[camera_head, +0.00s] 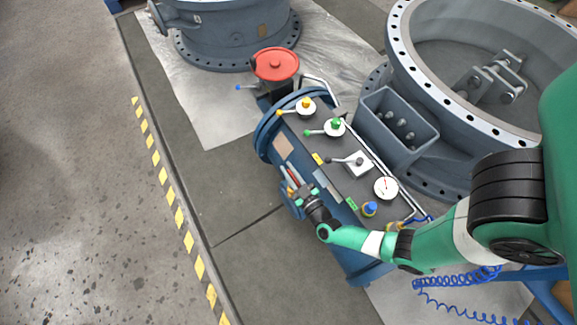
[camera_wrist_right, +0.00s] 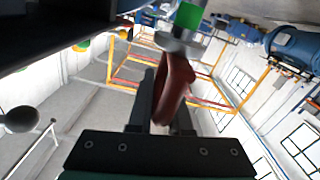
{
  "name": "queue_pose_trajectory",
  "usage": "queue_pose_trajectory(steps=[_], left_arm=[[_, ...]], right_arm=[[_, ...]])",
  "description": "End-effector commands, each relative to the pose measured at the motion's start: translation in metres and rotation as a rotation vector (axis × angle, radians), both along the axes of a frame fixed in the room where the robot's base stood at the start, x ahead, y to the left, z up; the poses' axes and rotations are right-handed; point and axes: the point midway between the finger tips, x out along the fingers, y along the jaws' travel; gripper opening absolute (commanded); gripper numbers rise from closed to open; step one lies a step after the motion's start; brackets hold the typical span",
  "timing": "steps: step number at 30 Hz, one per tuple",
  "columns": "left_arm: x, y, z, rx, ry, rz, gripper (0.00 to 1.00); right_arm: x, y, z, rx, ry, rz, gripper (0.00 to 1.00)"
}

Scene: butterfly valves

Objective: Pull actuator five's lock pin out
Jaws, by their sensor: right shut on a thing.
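The actuator is a long blue cylinder (camera_head: 283,145) with a dark top panel (camera_head: 332,164) and a red handwheel (camera_head: 275,64) at its far end. My right gripper (camera_head: 297,188) is low at the cylinder's left side, next to a small red-and-grey part. In the right wrist view my right gripper (camera_wrist_right: 162,95) is shut on a reddish-brown piece (camera_wrist_right: 174,88). Beside that piece is a metal collar (camera_wrist_right: 179,44) with a green band (camera_wrist_right: 189,15). I take the red piece for the lock pin's handle; how deep the pin sits is hidden. My left gripper is out of view.
The panel carries a yellow knob (camera_head: 306,104), a green knob (camera_head: 337,124), a white lever block (camera_head: 358,163), a gauge (camera_head: 386,187) and a blue knob (camera_head: 370,208). Large grey valve bodies (camera_head: 403,112) stand behind. The floor (camera_head: 65,180) at left is clear beyond a yellow-striped edge.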

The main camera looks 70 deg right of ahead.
Motion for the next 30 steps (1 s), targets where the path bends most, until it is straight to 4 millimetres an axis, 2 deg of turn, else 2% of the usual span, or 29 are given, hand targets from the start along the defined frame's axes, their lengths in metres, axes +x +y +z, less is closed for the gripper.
queue_pose_trajectory(steps=[1,8,9,13,23,26,30], left_arm=[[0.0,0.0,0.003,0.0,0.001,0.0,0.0],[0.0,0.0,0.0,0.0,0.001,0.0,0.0],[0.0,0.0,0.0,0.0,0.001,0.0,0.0],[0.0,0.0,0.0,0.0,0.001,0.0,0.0],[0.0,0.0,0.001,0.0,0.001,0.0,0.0],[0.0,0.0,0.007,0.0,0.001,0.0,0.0],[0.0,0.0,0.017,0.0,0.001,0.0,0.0]], right_arm=[[0.001,0.0,0.006,-0.006,-0.006,-0.001,0.0],[0.001,0.0,0.004,-0.007,-0.009,-0.002,0.0],[0.001,-0.001,0.004,-0.007,-0.009,-0.003,0.24],[0.001,0.0,0.003,-0.006,-0.007,-0.002,0.45],[-0.001,0.001,0.003,-0.004,-0.005,0.0,0.45],[-0.007,0.008,0.004,-0.002,-0.004,0.003,0.45],[-0.026,0.025,0.005,-0.003,-0.004,0.007,0.45]])
